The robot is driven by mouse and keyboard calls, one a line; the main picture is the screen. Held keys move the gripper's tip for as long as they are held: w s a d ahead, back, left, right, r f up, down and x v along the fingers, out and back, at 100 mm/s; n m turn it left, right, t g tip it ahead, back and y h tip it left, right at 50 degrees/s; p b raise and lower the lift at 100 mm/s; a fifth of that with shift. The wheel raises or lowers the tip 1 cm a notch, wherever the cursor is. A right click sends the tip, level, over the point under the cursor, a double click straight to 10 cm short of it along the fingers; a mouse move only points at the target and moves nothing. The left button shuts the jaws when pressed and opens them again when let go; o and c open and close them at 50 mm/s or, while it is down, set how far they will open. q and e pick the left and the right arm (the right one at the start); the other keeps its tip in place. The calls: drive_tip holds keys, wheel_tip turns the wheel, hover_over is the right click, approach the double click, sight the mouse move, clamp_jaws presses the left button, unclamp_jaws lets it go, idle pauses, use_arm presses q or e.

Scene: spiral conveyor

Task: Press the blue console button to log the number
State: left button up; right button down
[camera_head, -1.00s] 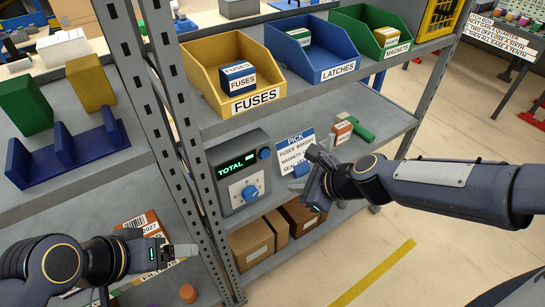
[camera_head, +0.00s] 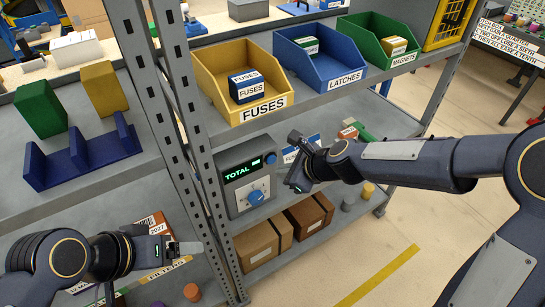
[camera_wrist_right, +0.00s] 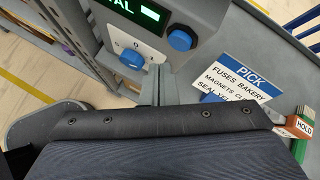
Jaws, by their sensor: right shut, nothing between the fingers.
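The grey console (camera_head: 232,205) stands on the middle shelf, its green display (camera_head: 243,169) reading TOTAL. A round blue button (camera_head: 271,158) sits right of the display, and a blue knob (camera_head: 256,197) sits on a white plate below. In the right wrist view the blue button (camera_wrist_right: 180,38) and the knob (camera_wrist_right: 132,60) both show clearly. My right gripper (camera_head: 296,138) is shut and empty, right of the console; its fingers (camera_wrist_right: 165,78) point at the console's face, below the button. Whether they touch it is unclear. My left gripper (camera_head: 187,248) is at lower left, away from the console.
A PICK sign (camera_wrist_right: 245,80) and a HOLD box (camera_wrist_right: 300,124) lie right of the console. Bins of fuses (camera_head: 225,90), latches (camera_head: 325,68) and magnets (camera_head: 385,50) stand on the shelf above. A perforated upright (camera_head: 205,165) borders the console's left. Cardboard boxes (camera_head: 256,244) sit below.

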drive_tip(key=shift+w+a, duration=0.35)
drive_tip(key=shift+w, duration=0.15)
drive_tip(key=shift+w+a, duration=0.1)
idle(1.7)
drive_tip(key=shift+w+a+p, duration=0.15)
drive_tip(key=shift+w+p, duration=0.1)
drive_tip(key=shift+p, duration=0.1)
drive_tip(key=shift+w+a, duration=0.25)
drive_tip(key=shift+w, duration=0.05)
idle(0.6)
idle(0.4)
drive_tip(key=shift+s+d, duration=0.5)
drive_tip(key=shift+s, duration=0.15)
